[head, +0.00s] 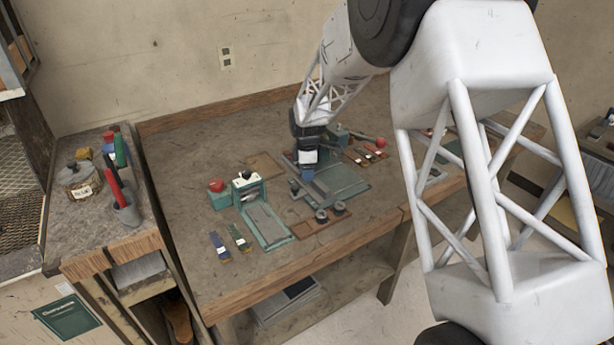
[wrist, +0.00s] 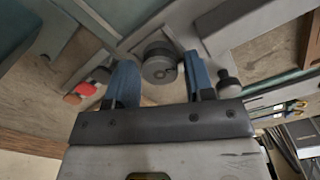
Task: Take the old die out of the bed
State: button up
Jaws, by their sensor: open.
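My gripper (head: 308,174) points down over the grey metal fixture on a teal base plate (head: 349,184), which I take for the bed. In the wrist view its two blue fingers (wrist: 161,78) stand apart, on either side of a round grey piece (wrist: 159,64) with a dark mark on top. This piece looks like the die; grey bars (wrist: 140,33) of the fixture lie around it. I cannot tell whether the fingers touch it. In the head view my gripper hides the piece.
A brown tray (head: 310,231) with dark round pieces lies in front of the fixture. A teal machine (head: 251,193) and a red-button box (head: 218,198) stand to the left. The bench front left (head: 215,288) is clear.

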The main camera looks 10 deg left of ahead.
jog(key=shift+c, duration=0.2)
dwell(0.3)
jog(key=c, duration=0.7)
jog(key=shift+r, duration=0.2)
jog(key=shift+c, duration=0.2)
jog(key=shift+r, duration=0.55)
notch_tip(320, 180, up, 2)
jog(key=shift+r, duration=0.1)
jog(key=s+d, duration=0.2)
jog(key=s, duration=0.2)
jog(key=s+d+r, duration=0.1)
jog(key=s+d, duration=0.1)
jog(key=s, duration=0.3)
jog(key=s+d, duration=0.2)
jog(key=s, duration=0.3)
jog(key=shift+s+d+r, duration=0.15)
jog(key=shift+s+d, duration=0.1)
jog(key=shift+d, duration=0.15)
